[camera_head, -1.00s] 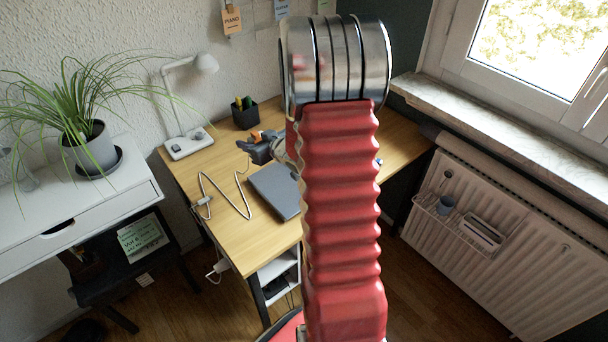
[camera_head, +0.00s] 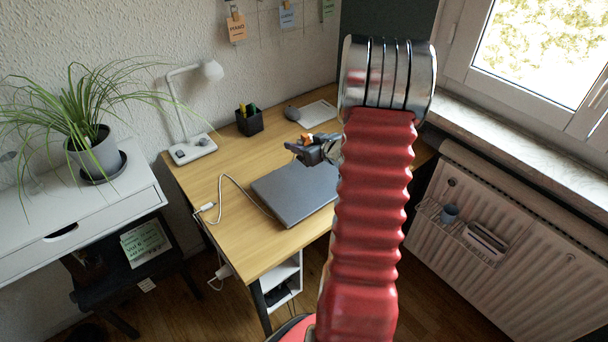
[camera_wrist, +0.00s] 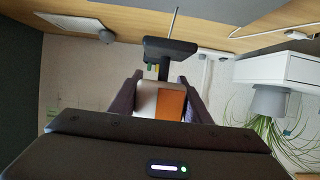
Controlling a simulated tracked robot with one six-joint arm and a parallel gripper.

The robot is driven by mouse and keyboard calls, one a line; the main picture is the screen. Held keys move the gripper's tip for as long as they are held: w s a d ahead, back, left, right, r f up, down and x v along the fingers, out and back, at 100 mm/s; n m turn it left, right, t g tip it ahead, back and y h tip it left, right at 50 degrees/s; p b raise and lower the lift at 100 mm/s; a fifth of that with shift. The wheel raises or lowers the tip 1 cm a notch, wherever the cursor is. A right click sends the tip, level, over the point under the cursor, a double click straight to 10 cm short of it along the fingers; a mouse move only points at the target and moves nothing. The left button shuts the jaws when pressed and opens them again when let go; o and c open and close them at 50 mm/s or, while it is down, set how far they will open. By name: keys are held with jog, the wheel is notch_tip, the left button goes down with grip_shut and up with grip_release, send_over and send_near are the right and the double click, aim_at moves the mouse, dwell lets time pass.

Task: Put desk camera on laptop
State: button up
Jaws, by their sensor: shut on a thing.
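The grey laptop (camera_head: 290,196) lies closed on the wooden desk in the head view, its right part hidden behind my red arm. My gripper (camera_head: 303,150) is over the laptop's far edge, seen from above, with its height hard to judge. It is shut on the desk camera, whose orange part (camera_head: 307,138) shows between the dark fingers. In the wrist view the desk camera (camera_wrist: 170,48) appears as a black bar on a short stem, with a beige and orange part between the fingers of my gripper (camera_wrist: 160,98).
On the wooden desk (camera_head: 220,190) stand a white lamp (camera_head: 193,150), a black pen cup (camera_head: 249,121) and a grey mouse (camera_head: 291,112). A white cable (camera_head: 233,184) runs left of the laptop. The desk's front left is mostly clear.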

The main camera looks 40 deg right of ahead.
jog(key=shift+f, duration=2.55)
jog(key=shift+f, duration=2.1)
jog(key=shift+f, duration=0.1)
jog(key=o, duration=1.3)
jog(key=shift+s+r, duration=0.25)
jog(key=shift+s, duration=0.2)
jog(key=v, duration=1.1)
jog(key=shift+a, duration=0.1)
